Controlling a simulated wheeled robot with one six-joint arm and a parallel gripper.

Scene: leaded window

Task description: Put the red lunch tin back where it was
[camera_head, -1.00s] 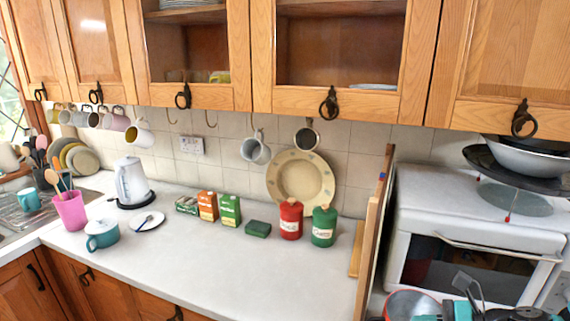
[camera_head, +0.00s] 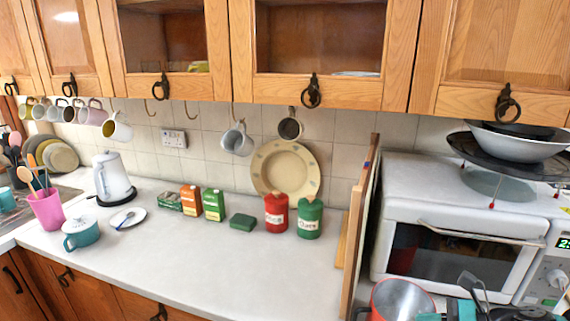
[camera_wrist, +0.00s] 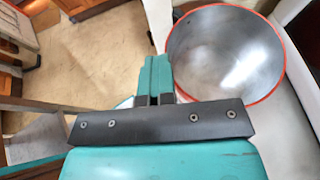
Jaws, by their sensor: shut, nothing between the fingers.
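I cannot pick out a red lunch tin for certain. A red canister (camera_head: 276,214) with a pale label and a wooden-looking knob stands upright on the counter, left of a green canister (camera_head: 310,219). My gripper (camera_wrist: 157,75) shows in the wrist view with its teal fingers together and nothing between them. In the head view only teal and dark parts of my arm show at the bottom right edge, well away from the canisters. A round, open container with a red rim (camera_wrist: 227,55) and a grey, empty-looking inside is right of my gripper.
The white counter (camera_head: 215,258) has clear room in front of the canisters. A green tin (camera_head: 242,222), cartons (camera_head: 202,203), a kettle (camera_head: 112,178) and a teal pot (camera_head: 82,236) stand on it. An upright wooden board (camera_head: 362,230) separates it from the white oven (camera_head: 455,235).

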